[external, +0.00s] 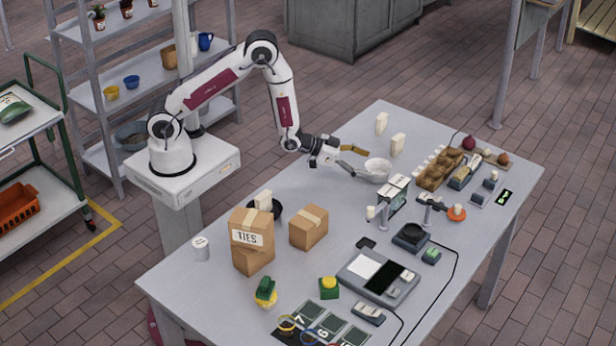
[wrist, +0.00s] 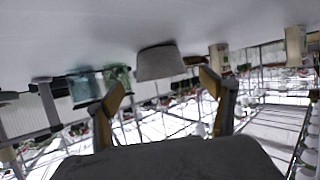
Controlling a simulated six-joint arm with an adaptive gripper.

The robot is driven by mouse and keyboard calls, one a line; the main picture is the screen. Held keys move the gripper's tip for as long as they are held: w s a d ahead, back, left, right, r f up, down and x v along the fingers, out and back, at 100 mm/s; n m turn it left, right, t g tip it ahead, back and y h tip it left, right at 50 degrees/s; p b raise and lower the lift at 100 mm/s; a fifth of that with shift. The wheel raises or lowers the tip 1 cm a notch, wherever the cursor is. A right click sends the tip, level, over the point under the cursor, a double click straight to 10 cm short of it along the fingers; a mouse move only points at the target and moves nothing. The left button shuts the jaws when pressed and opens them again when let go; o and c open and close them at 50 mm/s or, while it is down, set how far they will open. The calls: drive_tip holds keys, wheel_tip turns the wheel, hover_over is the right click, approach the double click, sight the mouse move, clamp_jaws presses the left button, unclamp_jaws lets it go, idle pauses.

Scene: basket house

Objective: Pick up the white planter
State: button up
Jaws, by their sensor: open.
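The white planter (external: 377,170) is a small round pot on the far half of the table, just beyond my fingertips in the external view. In the wrist view, which is upside down, the planter (wrist: 158,63) looks grey and hangs from the table surface, roughly centred between the two fingers. My gripper (external: 361,164) is low over the table with its fingers spread and pointing at the planter. The wrist view also shows the open gripper (wrist: 162,83) with nothing held. I cannot tell exactly how far the tips are from the planter.
White blocks (external: 397,144) stand behind the planter. A small stand with a clear panel (external: 396,196) is close at its right front. A wooden crate (external: 440,168) is farther right. Cardboard boxes (external: 309,227) stand nearer the front. The table just left of the planter is clear.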

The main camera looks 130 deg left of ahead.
sight(378, 169)
drive_tip(key=shift+w+a, duration=0.1)
drive_tip(key=shift+x, duration=2.45)
drive_tip(key=shift+f, duration=0.15)
drive_tip(key=c, duration=1.3)
